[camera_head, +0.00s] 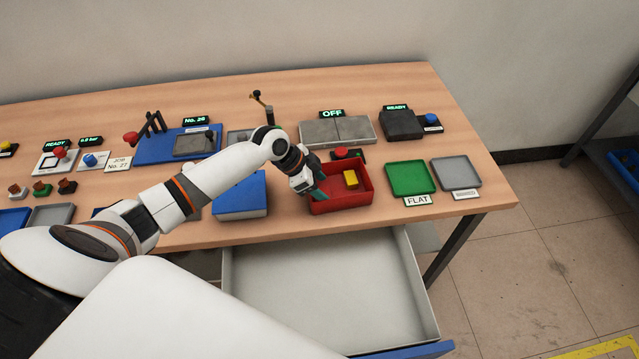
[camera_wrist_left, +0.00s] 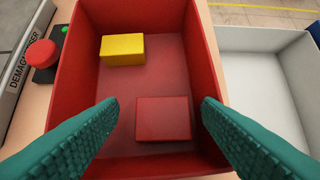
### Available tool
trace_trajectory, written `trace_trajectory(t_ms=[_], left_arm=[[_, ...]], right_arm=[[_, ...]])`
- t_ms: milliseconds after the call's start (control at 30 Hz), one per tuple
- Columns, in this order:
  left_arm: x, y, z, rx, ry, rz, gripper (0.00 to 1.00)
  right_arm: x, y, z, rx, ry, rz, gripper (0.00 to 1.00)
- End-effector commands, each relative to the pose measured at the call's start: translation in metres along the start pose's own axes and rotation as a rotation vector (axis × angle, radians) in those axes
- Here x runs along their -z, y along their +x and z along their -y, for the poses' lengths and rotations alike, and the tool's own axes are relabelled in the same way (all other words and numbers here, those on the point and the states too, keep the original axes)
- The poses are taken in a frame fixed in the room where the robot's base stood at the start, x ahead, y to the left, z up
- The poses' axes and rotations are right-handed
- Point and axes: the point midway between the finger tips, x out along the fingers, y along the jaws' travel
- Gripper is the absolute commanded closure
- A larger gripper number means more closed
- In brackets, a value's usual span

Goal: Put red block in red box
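The red box (camera_head: 358,199) stands on the table, with a yellow block (camera_head: 351,179) inside it. In the left wrist view, the red block (camera_wrist_left: 163,118) lies flat on the floor of the red box (camera_wrist_left: 205,60), apart from the yellow block (camera_wrist_left: 122,49). My left gripper (camera_head: 318,190) is at the left part of the box in the head view. Its teal fingers (camera_wrist_left: 160,104) are open and spread, one on each side of the red block, with gaps and nothing held. In the head view the red block cannot be made out. My right gripper is not in view.
A green tray (camera_head: 410,178) and a grey tray (camera_head: 456,173) lie right of the red box. A blue box (camera_head: 240,194) is to its left. An open drawer (camera_head: 310,290) sticks out below the table edge. A red button (camera_wrist_left: 41,54) stands beside the box.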

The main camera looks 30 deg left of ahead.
Motion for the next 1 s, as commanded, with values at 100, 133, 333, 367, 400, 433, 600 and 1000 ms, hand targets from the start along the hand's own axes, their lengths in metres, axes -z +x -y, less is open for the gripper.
trace_trajectory(t_ms=[100,133,333,367,400,433,600,1000], left_arm=[[0.0,0.0,0.0,0.001,0.0,0.0,0.3],[0.0,0.0,0.0,0.001,0.0,0.0,0.3],[0.0,-0.002,0.0,0.0,0.0,0.0,0.3],[0.0,-0.004,0.0,0.0,0.0,0.0,0.3],[0.001,-0.008,-0.001,-0.001,0.0,0.0,0.3],[0.001,-0.011,-0.001,-0.001,0.0,0.0,0.3],[0.002,-0.044,-0.001,-0.003,0.002,-0.001,0.3],[0.001,-0.113,-0.001,0.0,0.0,-0.002,0.3]], right_arm=[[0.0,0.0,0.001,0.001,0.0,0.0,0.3],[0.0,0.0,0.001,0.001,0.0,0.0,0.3],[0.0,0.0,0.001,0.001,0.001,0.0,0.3],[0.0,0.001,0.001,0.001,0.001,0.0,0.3],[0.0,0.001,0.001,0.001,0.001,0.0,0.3],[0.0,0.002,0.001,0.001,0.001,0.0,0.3],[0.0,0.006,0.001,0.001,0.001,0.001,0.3],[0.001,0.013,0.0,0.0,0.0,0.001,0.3]])
